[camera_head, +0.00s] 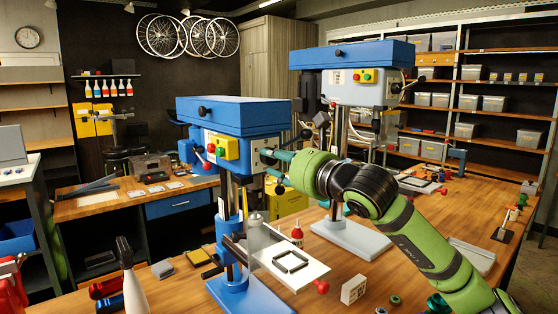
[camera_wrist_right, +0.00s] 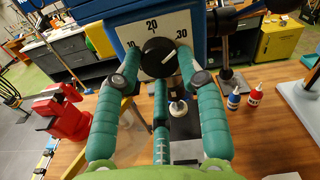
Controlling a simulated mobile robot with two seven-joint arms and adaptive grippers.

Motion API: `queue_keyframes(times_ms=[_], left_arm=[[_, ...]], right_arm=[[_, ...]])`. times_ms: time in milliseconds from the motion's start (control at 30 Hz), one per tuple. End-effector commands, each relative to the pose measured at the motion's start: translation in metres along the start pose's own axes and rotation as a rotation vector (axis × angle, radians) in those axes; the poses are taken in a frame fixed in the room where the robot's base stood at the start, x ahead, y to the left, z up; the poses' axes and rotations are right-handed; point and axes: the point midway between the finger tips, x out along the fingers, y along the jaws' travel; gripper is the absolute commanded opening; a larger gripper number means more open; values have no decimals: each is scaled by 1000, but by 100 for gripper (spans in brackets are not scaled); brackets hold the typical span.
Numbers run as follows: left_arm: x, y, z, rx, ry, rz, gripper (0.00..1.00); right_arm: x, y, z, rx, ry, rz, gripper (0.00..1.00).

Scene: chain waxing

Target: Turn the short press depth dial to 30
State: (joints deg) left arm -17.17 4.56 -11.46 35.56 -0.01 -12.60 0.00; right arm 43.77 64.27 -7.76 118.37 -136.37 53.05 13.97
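The short press (camera_head: 228,117) has a blue head and stands in front. Its depth dial (camera_wrist_right: 153,64) is a round black knob with a white line, on a white scale plate (camera_wrist_right: 133,31) marked 10, 20 and 30. The white line points up and right, toward the 30 side; I cannot read the exact setting. My right gripper (camera_wrist_right: 159,62) has teal fingers on both sides of the knob and one below; they appear closed on it. In the head view my right gripper (camera_head: 268,165) reaches the press head's right side. My left gripper is not in view.
A taller blue-topped press (camera_head: 354,58) stands behind to the right.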

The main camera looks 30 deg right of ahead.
Motion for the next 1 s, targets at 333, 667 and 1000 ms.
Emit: queue_keyframes(times_ms=[333,667,1000], left_arm=[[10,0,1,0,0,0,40],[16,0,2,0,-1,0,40],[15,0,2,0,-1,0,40]], right_arm=[[1,1,-6,29,6,-2,4],[1,0,-5,66,14,-1,4],[1,0,-3,64,9,-2,60]])
